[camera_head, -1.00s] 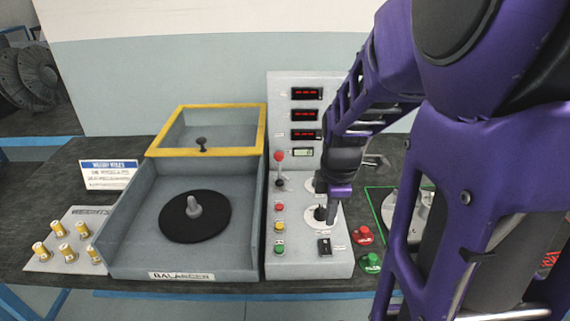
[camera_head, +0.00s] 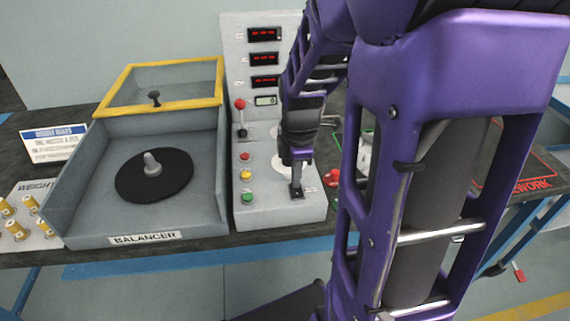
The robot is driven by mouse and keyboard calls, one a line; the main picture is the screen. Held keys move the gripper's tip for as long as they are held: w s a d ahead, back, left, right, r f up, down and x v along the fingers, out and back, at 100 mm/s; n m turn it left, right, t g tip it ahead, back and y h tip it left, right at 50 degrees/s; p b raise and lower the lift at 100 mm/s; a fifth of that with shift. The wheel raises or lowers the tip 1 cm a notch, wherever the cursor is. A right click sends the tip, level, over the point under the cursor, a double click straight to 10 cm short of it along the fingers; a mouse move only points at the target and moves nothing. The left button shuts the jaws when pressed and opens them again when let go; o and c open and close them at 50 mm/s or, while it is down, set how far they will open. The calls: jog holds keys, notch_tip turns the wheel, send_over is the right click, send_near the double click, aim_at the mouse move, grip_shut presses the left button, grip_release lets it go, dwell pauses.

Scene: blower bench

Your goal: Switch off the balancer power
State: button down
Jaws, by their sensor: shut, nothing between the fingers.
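The balancer (camera_head: 150,238) is a grey box with a black turntable (camera_head: 135,187) and an open yellow-framed lid. Its grey control panel (camera_head: 262,212) stands to the right, with red, yellow and green buttons and a red-knobbed lever. A small black switch (camera_head: 298,194) sits at the panel's lower right. My gripper (camera_head: 297,181) is shut and empty, pointing down at or just above this switch. I cannot tell whether it touches. The gripper partly covers the switch and a white dial (camera_head: 280,166); the switch's position cannot be read.
Red digital displays (camera_head: 264,59) are lit on the upright panel. A weights board (camera_head: 38,222) with several small brass-coloured weights lies at the left. A red knob (camera_head: 332,178) is right of the panel. My arm hides much of the right bench.

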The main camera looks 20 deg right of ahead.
jog(key=shift+f, duration=0.3)
jog(key=shift+s, duration=0.15)
